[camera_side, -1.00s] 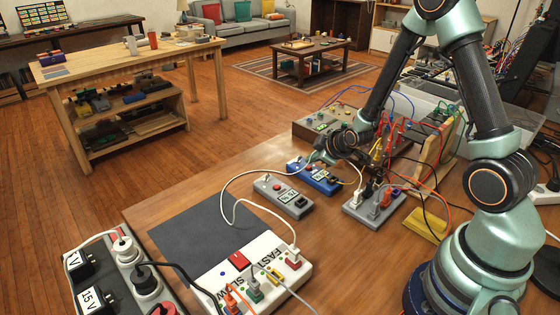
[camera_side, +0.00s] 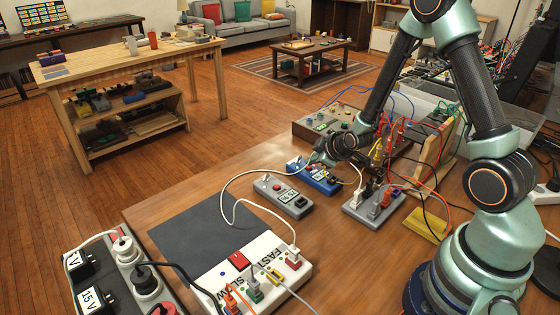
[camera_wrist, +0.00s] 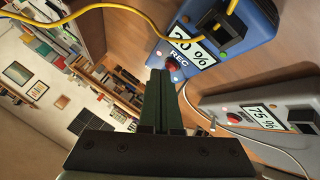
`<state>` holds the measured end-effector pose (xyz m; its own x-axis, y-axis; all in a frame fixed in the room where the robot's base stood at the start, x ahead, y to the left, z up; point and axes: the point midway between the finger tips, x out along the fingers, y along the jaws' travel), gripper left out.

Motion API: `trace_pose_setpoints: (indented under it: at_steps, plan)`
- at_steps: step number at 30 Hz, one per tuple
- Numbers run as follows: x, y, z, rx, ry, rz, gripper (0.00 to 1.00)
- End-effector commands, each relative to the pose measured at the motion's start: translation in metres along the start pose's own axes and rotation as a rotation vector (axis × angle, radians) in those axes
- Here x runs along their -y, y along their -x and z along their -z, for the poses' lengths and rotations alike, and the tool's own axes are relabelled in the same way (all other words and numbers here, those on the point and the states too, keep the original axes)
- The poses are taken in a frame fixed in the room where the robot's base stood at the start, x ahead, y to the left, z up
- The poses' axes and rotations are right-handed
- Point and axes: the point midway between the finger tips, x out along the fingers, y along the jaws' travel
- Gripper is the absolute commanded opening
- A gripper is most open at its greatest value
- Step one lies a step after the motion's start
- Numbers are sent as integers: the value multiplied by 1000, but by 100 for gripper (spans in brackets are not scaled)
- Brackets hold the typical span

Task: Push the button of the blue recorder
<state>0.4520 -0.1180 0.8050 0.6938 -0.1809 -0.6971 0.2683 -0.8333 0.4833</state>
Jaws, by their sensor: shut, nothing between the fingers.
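The blue recorder (camera_side: 331,187) lies on the wooden bench in the side view, beside a grey recorder. In the wrist view the blue recorder (camera_wrist: 262,20) is at the upper right, with a "20 %" display and the word REC. Its red button (camera_wrist: 172,65) shows just beyond my fingertips. My gripper (camera_wrist: 159,72) is shut and empty, with its dark fingers pointing at the button. I cannot tell whether the tips touch it. In the side view my gripper (camera_side: 318,158) is over the button end of the blue recorder, and the tips are hard to make out.
The grey recorder (camera_side: 295,203) with a "75 %" display lies close by; it also shows in the wrist view (camera_wrist: 265,108). A yellow cable (camera_wrist: 90,10) plugs into the blue recorder. A grey socket block (camera_side: 358,211) with plugs and cables stands to the right. The dark mat (camera_side: 195,240) is mostly clear.

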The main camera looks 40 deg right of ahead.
Motion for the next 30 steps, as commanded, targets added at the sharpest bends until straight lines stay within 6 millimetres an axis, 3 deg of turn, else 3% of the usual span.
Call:
trace_pose_setpoints:
  at_steps: [30]
  plan:
    - [-4, 5, 3, 1, 0, 0, 0]
